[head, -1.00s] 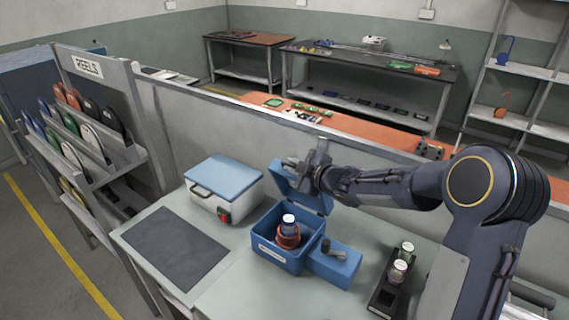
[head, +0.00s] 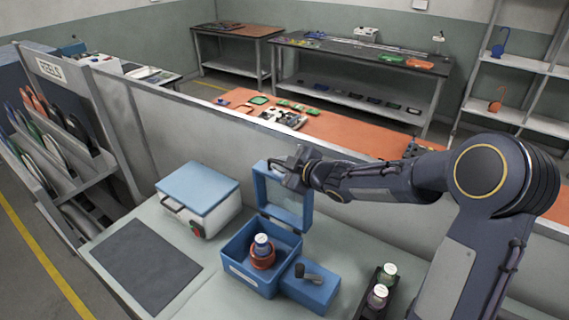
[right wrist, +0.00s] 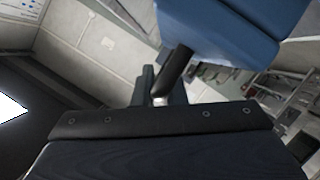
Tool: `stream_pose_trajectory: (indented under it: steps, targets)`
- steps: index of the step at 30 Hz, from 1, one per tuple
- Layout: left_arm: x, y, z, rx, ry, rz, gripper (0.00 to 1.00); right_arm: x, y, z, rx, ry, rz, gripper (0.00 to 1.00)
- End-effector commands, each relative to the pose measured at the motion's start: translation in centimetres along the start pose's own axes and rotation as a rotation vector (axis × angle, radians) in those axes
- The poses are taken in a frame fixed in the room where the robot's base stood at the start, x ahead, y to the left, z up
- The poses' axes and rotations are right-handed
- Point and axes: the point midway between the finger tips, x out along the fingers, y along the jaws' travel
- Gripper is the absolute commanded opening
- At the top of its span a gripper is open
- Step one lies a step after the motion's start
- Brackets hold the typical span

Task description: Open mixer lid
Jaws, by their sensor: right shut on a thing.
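The blue mixer (head: 246,277) stands on the bench with its lid (head: 291,198) raised, standing roughly upright at the back of the box. A jar with a white cap (head: 262,245) sits in an orange-brown holder (head: 262,261) inside the open box. My right gripper (head: 291,166) is at the lid's top edge, shut on the lid. In the right wrist view the blue lid (right wrist: 235,35) fills the upper right, with a dark finger against it; the exact contact is partly hidden. My left gripper is not in view.
A blue-topped white box (head: 197,190) and a dark mat (head: 146,266) lie left of the mixer. A black rack with two jars (head: 377,296) stands to the right. A grey partition (head: 200,135) runs behind the bench.

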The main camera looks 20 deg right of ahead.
Motion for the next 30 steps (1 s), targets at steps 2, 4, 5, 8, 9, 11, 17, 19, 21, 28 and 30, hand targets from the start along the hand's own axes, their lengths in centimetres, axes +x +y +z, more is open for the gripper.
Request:
stream_pose_trajectory:
  steps: [2, 4, 5, 8, 9, 11, 17, 19, 21, 28, 30]
  targets:
    - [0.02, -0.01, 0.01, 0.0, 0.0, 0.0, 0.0, 0.02, 0.07, -0.07, -0.003, 0.001, 0.001, 0.0]
    - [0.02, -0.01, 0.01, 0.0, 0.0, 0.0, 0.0, 0.01, 0.09, -0.07, -0.003, 0.001, 0.001, 0.0]
    - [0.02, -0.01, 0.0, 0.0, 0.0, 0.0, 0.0, 0.01, 0.1, -0.08, -0.003, 0.001, 0.002, 0.0]
    - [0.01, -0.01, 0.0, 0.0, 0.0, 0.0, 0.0, 0.01, 0.12, -0.09, -0.004, 0.002, 0.002, 0.0]
    - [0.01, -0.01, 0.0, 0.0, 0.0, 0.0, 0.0, 0.01, 0.12, -0.1, -0.004, 0.002, 0.002, 0.0]
    - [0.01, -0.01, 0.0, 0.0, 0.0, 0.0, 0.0, 0.01, 0.13, -0.11, -0.004, 0.002, 0.002, 0.0]
    - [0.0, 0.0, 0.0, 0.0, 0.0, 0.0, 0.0, 0.0, 0.15, -0.14, -0.005, 0.003, 0.003, 0.15]
    - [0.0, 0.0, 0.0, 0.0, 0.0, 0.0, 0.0, 0.0, 0.15, -0.13, -0.004, 0.003, 0.003, 0.24]
    - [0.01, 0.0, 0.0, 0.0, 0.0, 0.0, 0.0, 0.0, 0.14, -0.11, -0.003, 0.002, 0.002, 0.33]
    - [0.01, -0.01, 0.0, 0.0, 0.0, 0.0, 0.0, -0.02, 0.1, -0.04, -0.001, 0.001, 0.002, 0.33]
    - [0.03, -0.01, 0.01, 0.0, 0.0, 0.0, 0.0, -0.24, 0.13, -0.02, -0.001, 0.001, 0.003, 0.33]
